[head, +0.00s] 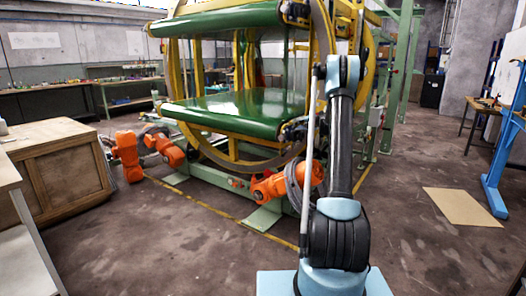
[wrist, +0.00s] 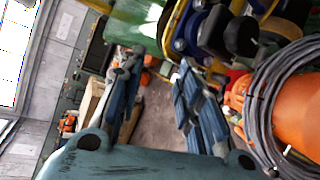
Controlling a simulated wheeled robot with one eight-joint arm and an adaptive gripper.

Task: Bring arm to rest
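My arm (head: 341,150) rises upright in the middle of the head view, black with pale blue joints. My gripper (wrist: 158,64) shows in the wrist view, its two dark blue-grey fingers spread apart. Nothing is between the fingers, and only floor and background show through the gap. I cannot make out the gripper in the head view. The ring inverter (head: 240,105), a yellow ring frame with green rollers, stands just beyond my arm. Whether any part of my arm touches it, I cannot tell.
Orange robot arms (head: 126,152) stand at the inverter's base, and a cabled orange part (wrist: 295,110) is close on the wrist view's right. A wooden crate (head: 62,168) is at left. Cardboard (head: 460,206) lies on open floor at right, near a blue stand (head: 494,190).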

